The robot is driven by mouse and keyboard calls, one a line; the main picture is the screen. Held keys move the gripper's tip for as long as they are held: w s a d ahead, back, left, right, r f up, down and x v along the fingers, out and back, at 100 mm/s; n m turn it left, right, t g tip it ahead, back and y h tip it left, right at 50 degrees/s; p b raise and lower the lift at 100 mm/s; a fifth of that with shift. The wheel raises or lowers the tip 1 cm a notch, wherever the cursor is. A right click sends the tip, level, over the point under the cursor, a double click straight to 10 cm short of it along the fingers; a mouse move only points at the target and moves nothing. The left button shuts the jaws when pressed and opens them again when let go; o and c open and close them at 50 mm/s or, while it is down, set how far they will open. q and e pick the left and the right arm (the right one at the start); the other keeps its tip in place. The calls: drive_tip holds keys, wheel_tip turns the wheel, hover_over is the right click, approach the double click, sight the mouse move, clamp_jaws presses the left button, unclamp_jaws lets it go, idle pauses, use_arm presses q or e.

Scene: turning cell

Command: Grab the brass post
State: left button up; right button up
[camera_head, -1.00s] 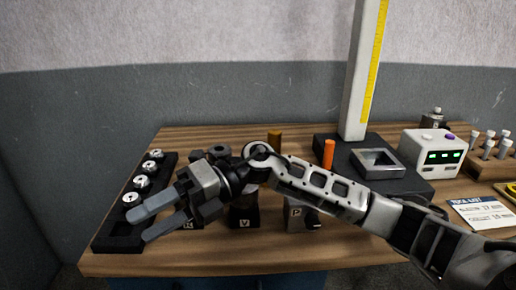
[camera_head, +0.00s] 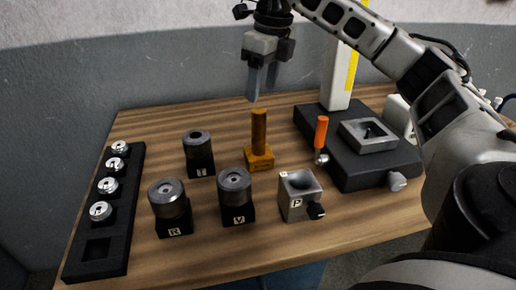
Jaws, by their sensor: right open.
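The brass post (camera_head: 259,128) stands upright on a square brass-coloured base near the middle of the wooden table. My right gripper (camera_head: 262,92) points down just above the post in the picture, its two fingers apart with nothing between them. The fingertips appear close to the post's top and not around it; the exact gap in depth is hard to tell. My left gripper is out of view.
Black blocks with grey cylinders marked R (camera_head: 169,202), V (camera_head: 234,192) and T (camera_head: 199,150) stand left and front. A grey block marked P (camera_head: 298,196) is at right front. A black slotted tray (camera_head: 98,250) lies left; a dark stand (camera_head: 372,165) with an orange handle (camera_head: 321,133) is right.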

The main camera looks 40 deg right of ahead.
sight(258, 110)
drive_tip(key=f, duration=0.3)
drive_tip(key=shift+w+a+f, duration=0.1)
drive_tip(key=shift+w+f, duration=0.1)
drive_tip(key=shift+w, duration=0.1)
drive_tip(key=shift+w+a+f+p, duration=0.1)
drive_tip(key=shift+a+f+p, duration=0.1)
drive_tip(key=shift+f, duration=1.2)
drive_tip(key=shift+a+f+p, duration=0.1)
drive_tip(key=shift+f+p, duration=0.1)
drive_tip(key=shift+f, duration=1.15)
clamp_jaws()
drive_tip(key=shift+r, duration=0.1)
drive_tip(key=shift+w+r, duration=0.15)
drive_tip(key=shift+r, duration=0.05)
